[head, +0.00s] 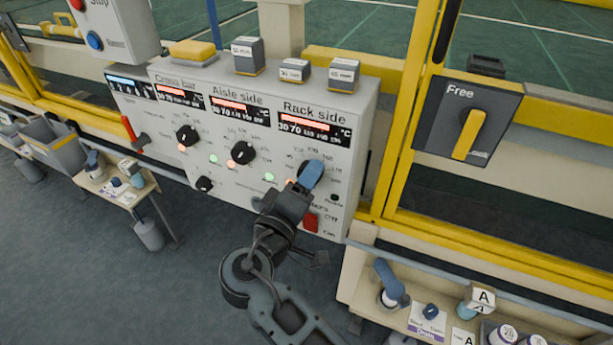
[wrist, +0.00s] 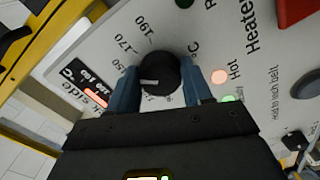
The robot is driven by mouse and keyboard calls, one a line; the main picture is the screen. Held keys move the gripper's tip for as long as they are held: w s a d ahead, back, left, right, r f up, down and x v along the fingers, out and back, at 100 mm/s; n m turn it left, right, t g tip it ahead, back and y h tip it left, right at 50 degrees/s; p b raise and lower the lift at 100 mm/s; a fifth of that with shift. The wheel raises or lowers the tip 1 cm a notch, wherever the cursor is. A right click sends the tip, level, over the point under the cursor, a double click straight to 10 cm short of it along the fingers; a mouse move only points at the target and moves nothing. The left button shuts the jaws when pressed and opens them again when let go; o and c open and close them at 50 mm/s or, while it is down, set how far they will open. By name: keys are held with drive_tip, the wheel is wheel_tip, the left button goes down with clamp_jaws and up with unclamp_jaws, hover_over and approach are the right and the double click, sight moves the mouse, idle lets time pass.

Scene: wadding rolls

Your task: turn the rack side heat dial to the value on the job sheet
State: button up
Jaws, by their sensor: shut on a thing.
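The rack side heat dial (wrist: 160,73) is a round black knob with a white pointer mark. In the wrist view, the blue fingers of my gripper (wrist: 162,80) stand on both sides of it, shut on it. The pointer faces left, towards the left finger; part of the scale there is hidden, so I cannot read the exact value. The marks 150, 170 and 190 show around the dial. In the head view my gripper (head: 311,176) mostly covers the dial, below the Rack side display (head: 313,122). I cannot make out a job sheet.
The heater panel (head: 225,115) also carries an Aisle side dial (head: 243,153), another dial (head: 187,135) to its left and a red switch (head: 310,222) below my gripper. A yellow lever marked Free (head: 468,134) is at the right. Small tables stand at both sides.

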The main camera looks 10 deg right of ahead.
idle(0.3)
drive_tip(key=o, duration=1)
drive_tip(key=shift+o, duration=0.2)
drive_tip(key=v, duration=0.8)
drive_tip(key=shift+b, duration=0.45)
drive_tip(key=shift+w, duration=0.1)
